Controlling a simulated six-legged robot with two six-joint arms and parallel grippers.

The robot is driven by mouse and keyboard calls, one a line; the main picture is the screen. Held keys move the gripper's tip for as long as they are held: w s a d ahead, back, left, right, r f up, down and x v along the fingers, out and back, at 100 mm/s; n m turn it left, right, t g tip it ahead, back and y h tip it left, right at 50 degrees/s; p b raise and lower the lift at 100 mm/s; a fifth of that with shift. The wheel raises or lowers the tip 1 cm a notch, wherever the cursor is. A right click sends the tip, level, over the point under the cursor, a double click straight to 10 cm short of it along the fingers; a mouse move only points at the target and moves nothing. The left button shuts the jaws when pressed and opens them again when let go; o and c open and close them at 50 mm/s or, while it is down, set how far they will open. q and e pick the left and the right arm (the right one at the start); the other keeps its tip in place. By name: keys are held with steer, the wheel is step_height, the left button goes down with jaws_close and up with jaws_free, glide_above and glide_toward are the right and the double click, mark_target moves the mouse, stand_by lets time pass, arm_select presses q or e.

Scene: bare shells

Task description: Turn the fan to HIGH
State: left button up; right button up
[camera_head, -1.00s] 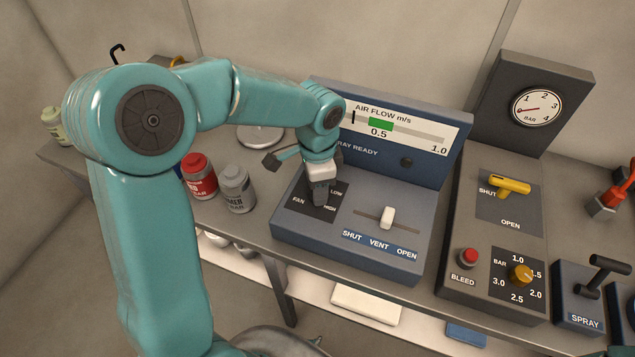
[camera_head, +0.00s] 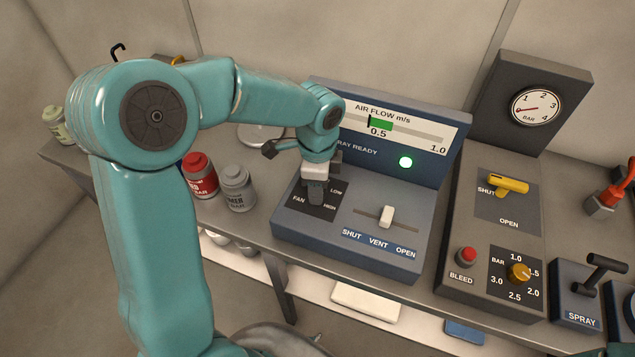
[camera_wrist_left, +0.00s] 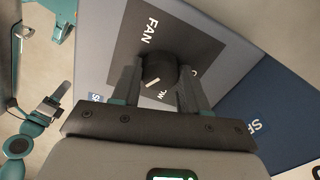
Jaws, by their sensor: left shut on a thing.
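The fan knob (camera_wrist_left: 160,70) is dark and round with a white pointer line, on a black plate marked FAN, LOW and HIGH (camera_head: 328,208). My left gripper (camera_head: 316,198) reaches down onto it from above and hides it in the head view. In the left wrist view, its fingers (camera_wrist_left: 160,88) stand on either side of the knob, shut on it. The pointer line does not clearly line up with a label. The AIR FLOW gauge (camera_head: 420,134) has its black marker at the left edge of the green band.
A white slider (camera_head: 386,216) over SHUT, VENT, OPEN stands right of the knob on the same console. A red can (camera_head: 200,176) and a grey can (camera_head: 238,188) stand close to its left. A valve panel with a yellow handle (camera_head: 508,184) stands to the right.

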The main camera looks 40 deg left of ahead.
arm_select(q)
steer(key=shift+w+r, duration=0.1)
steer(key=shift+r, duration=0.05)
steer(key=o, duration=1.1)
steer(key=shift+c, duration=0.2)
step_height(320, 180, up, 16)
steer(key=shift+r, duration=0.1)
steer(key=shift+s, duration=0.2)
